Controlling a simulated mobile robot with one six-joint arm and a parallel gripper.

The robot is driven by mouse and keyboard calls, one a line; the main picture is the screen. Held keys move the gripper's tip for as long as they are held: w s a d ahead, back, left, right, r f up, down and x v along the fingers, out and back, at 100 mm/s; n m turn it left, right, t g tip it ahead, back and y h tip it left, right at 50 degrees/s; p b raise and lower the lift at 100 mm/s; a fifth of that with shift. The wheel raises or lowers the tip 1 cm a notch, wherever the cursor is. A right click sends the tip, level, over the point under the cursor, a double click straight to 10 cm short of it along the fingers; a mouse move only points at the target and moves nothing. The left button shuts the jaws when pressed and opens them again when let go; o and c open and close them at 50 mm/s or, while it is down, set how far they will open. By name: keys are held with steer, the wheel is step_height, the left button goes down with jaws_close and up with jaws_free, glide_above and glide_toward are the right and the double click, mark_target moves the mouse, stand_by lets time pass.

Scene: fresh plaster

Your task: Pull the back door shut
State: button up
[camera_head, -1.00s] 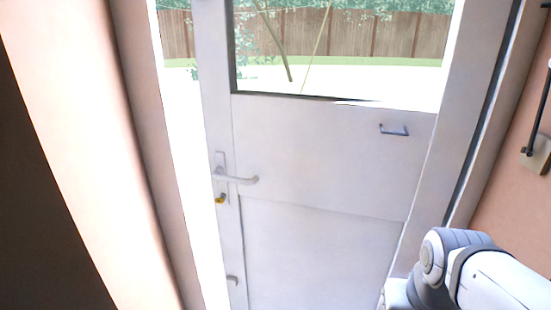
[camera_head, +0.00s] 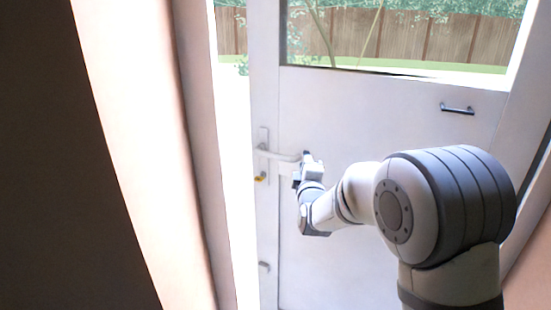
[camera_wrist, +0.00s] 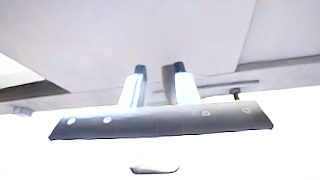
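The white back door (camera_head: 350,110) has a large window in its upper part. A bright strip shows between its left edge and the frame, so it looks ajar. Its pale lever handle (camera_head: 275,154) is on the left side, with a yellow lock piece (camera_head: 260,178) below. My gripper (camera_head: 306,158) is at the lever's free right end; I cannot tell whether it touches. In the wrist view, the two fingers of my gripper (camera_wrist: 160,70) stand apart with a gap between them, against the pale door surface.
A small dark pull (camera_head: 457,109) is on the door's upper right. A smaller fitting (camera_head: 264,267) is low on its left edge. The pinkish wall and frame (camera_head: 150,130) stand at the left. A fence (camera_head: 400,35) shows outside.

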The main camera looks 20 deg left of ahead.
mark_target(271, 157)
steer(key=s+a+f+n+t+y+b, duration=0.1)
steer(key=s+a+f+n+t+b, duration=0.2)
steer(key=a, duration=0.5)
steer(key=shift+n+t, duration=0.7)
steer(key=shift+n, duration=0.1)
steer(key=p+x, duration=0.2)
steer(key=x, duration=0.5)
steer(key=shift+w+a, duration=0.25)
steer(key=shift+w, duration=0.05)
jaws_close()
steer(key=shift+s+a+r, duration=0.1)
steer(key=shift+a+r, duration=0.05)
steer(key=shift+a, duration=0.25)
steer(key=shift+d, duration=0.3)
